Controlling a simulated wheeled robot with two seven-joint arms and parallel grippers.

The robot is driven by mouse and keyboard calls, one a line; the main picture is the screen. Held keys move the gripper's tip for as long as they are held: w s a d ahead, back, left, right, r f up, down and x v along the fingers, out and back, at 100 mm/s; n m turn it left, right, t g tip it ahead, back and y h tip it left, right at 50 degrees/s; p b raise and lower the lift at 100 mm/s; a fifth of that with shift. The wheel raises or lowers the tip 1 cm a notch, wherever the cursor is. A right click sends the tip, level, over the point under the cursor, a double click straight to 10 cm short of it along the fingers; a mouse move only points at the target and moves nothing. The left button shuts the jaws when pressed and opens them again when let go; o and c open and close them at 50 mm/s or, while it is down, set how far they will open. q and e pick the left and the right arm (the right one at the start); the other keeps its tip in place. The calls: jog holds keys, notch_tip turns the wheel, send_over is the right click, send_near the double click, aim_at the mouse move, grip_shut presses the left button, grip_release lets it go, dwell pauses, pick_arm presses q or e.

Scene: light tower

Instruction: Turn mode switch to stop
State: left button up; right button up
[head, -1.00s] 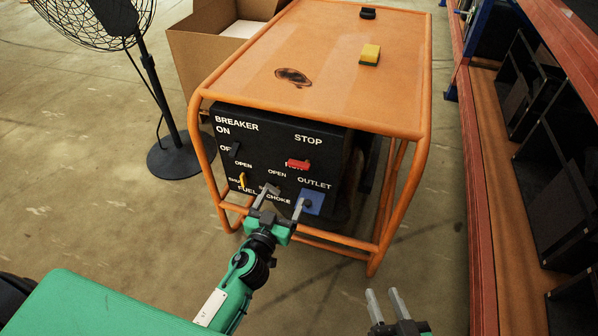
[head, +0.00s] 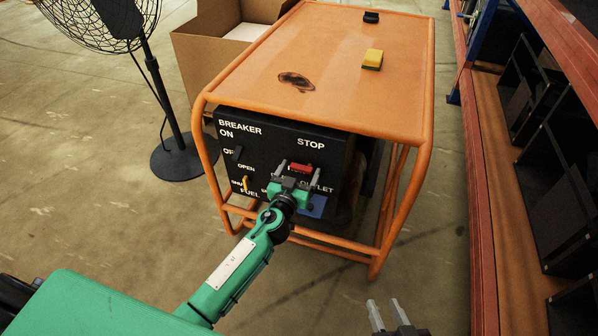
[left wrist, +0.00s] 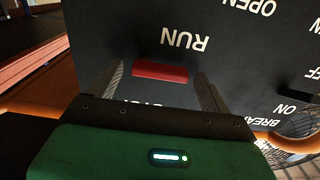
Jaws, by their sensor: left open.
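The mode switch is a red lever (head: 306,169) on the black generator panel (head: 262,158), just below the word STOP. In the left wrist view the red lever (left wrist: 160,72) lies between RUN and a label mostly hidden by my gripper. My left gripper (head: 299,170) is open in front of the panel, its fingers on either side of the lever. The left wrist view also shows the open fingers of my left gripper (left wrist: 160,80) flanking the lever; I cannot tell if they touch it. My right gripper (head: 387,310) is open and empty at the bottom, away from the panel.
An orange tube frame (head: 425,150) surrounds the panel. A yellow sponge (head: 373,59) and a small black object (head: 371,17) lie on its top. A fan (head: 160,90) and a cardboard box (head: 195,50) stand left, shelving (head: 485,200) right. Other panel controls sit close by, including a yellow lever (head: 245,184).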

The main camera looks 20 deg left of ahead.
pick_arm(q)
jog(key=shift+c, duration=0.2)
jog(key=c, duration=0.9)
jog(key=shift+c, duration=0.2)
